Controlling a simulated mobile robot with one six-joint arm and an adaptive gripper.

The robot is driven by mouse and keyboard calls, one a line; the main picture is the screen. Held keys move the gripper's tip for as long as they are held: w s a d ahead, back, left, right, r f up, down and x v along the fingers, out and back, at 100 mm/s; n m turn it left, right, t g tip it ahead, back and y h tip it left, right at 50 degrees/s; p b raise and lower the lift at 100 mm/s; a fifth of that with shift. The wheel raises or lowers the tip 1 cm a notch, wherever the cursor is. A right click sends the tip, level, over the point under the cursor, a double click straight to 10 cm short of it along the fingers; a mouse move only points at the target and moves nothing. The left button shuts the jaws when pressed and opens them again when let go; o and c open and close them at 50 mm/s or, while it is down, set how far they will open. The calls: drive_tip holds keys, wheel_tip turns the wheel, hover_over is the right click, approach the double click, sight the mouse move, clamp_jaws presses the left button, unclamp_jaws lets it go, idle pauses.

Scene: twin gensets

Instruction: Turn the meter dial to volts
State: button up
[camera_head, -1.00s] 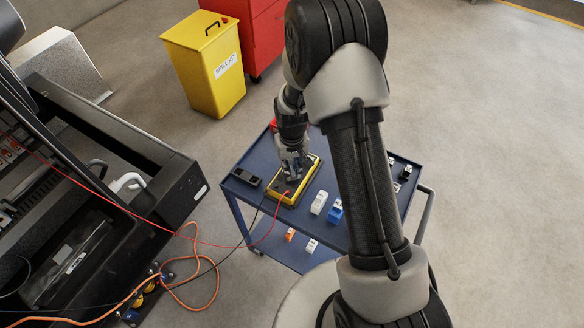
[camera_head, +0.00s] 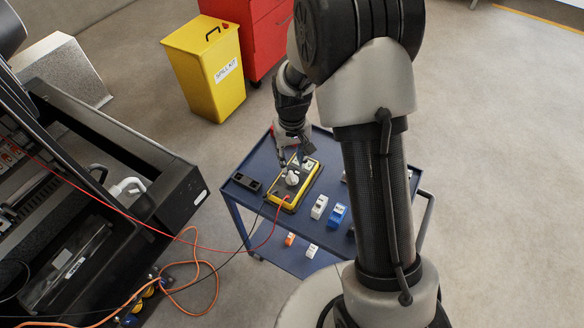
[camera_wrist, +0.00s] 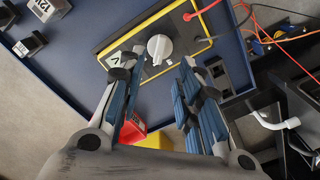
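The meter (camera_head: 315,176) lies on the blue cart, a flat dark-faced box with a yellow rim; it also shows in the wrist view (camera_wrist: 138,38). Its pale round dial (camera_head: 292,178) is uncovered and shows in the wrist view (camera_wrist: 159,48) with a raised grip bar. Which mark the bar points at is not clear. A white label with a "V" (camera_wrist: 115,59) is on the meter face, partly behind a fingertip. My gripper (camera_head: 296,158) is above the meter, apart from the dial. In the wrist view my gripper (camera_wrist: 160,70) has its fingers spread, with nothing between them.
Red and black leads run from the meter toward the dark genset frame (camera_head: 150,165) at left. A black block (camera_head: 247,182), a white block (camera_head: 319,206) and a blue block (camera_head: 337,214) stand near the meter. A yellow spill kit bin (camera_head: 212,80) stands behind the cart.

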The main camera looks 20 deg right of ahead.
drive_tip(key=shift+r, duration=2.05)
drive_tip(key=shift+r, duration=0.1)
drive_tip(key=s+r+t, duration=0.1)
drive_tip(key=s+r, duration=0.5)
drive_tip(key=r, duration=0.3)
drive_tip(key=s+r+t, duration=0.1)
drive_tip(key=s+r, duration=0.4)
drive_tip(key=r, duration=0.3)
drive_tip(key=s+r+t, duration=0.2)
drive_tip(key=s+r, duration=0.2)
drive_tip(key=s, duration=1)
drive_tip(key=shift+t, duration=0.3)
drive_tip(key=shift+a+r, duration=0.15)
